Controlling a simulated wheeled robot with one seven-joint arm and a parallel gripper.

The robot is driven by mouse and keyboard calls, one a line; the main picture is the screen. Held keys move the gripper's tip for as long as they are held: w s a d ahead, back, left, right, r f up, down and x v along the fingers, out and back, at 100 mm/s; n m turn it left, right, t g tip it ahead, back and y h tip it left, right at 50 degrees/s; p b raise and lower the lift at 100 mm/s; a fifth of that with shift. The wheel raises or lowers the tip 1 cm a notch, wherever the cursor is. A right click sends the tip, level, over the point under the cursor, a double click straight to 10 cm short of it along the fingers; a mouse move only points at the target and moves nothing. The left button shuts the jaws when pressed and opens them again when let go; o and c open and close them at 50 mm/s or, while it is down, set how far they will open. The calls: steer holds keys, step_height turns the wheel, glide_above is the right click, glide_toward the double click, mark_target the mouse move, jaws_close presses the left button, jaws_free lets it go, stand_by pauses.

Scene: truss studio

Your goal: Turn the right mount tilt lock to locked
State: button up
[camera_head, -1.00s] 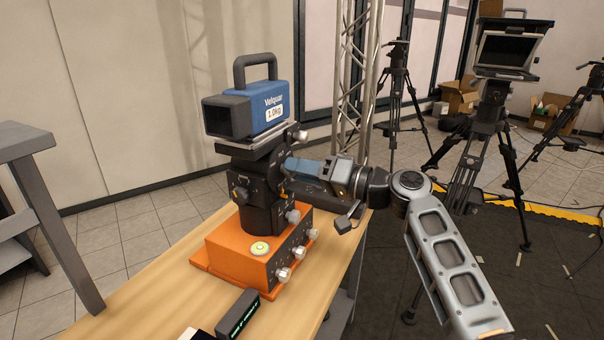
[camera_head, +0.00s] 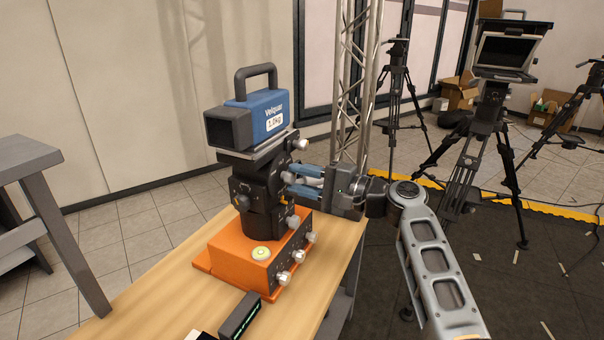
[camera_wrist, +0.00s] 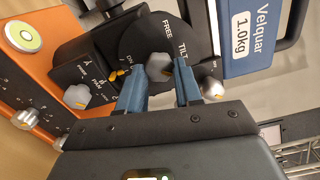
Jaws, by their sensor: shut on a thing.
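The mount is a black head on an orange base (camera_head: 240,262). Its tilt lock knob (camera_wrist: 158,67) is a grey lobed knob on a black round plate with the words FREE and TILT beside it. My gripper (camera_wrist: 160,80) has its two blue fingers on either side of this knob and is shut on it. In the head view my gripper (camera_head: 293,179) reaches the head's right side, one finger above the other. The knob is partly hidden there. Its exact pointer position is hard to read.
A blue Velquar 1.0kg block (camera_head: 268,117) with a handle sits on top of the mount. Another grey knob (camera_wrist: 77,96) lies left of the fingers in the wrist view. Several knobs line the orange base. A small black display box (camera_head: 238,315) stands on the wooden table (camera_head: 160,310).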

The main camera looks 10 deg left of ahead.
steer(key=shift+d+m+p, duration=0.1)
steer(key=shift+m+p, duration=0.25)
steer(key=shift+m, duration=0.55)
steer(key=shift+f, duration=0.1)
steer(key=o, duration=1)
steer(key=shift+o, duration=0.2)
steer(key=b+v, duration=0.1)
steer(key=v, duration=0.6)
steer(key=shift+s+d, duration=0.15)
steer(key=shift+d, duration=0.2)
